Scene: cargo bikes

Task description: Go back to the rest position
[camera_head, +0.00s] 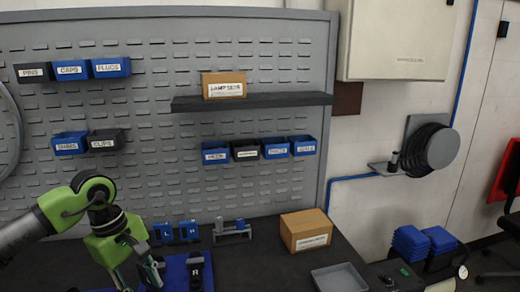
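My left arm comes in from the left, and its green and dark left gripper (138,279) points down over the workbench's near left. Its two fingers look spread apart, with nothing seen between them; the tips are near the bottom edge of the picture. Just right of it is a blue mat (175,270) bearing a dark part labelled R (195,270). My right gripper is not in view.
Blue holders marked L (163,231) and R (188,230) and a grey stand (232,232) line the bench's back. A cardboard box (306,230) and grey tray (339,279) are at right. A shelf (250,102) and labelled bins hang on the pegboard (240,60).

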